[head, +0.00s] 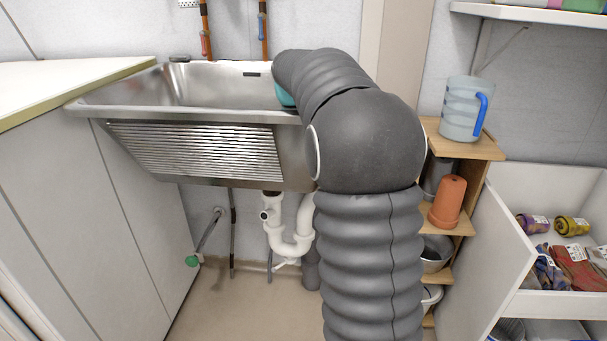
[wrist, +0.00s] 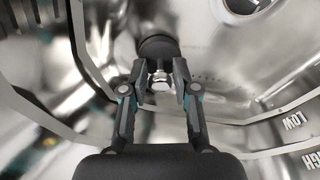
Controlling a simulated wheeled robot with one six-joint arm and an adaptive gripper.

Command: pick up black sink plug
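In the wrist view, a round black sink plug (wrist: 157,46) with a shiny metal knob (wrist: 161,78) lies beyond my fingertips, the knob facing me. My gripper (wrist: 160,80) is partly open, with one finger on each side of the knob. A narrow gap seems to show beside the knob, so I see no clear grip on it. In the head view, my arm reaches over the right side of the steel sink (head: 215,85) and hides the gripper and plug.
Curved steel basin walls surround the gripper, with "LOW" and "HIGH" marks (wrist: 292,121) at right and a round fitting (wrist: 243,4) at top right. A clear jug with a blue handle (head: 464,108) and a terracotta pot (head: 447,201) stand on shelves right of my arm.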

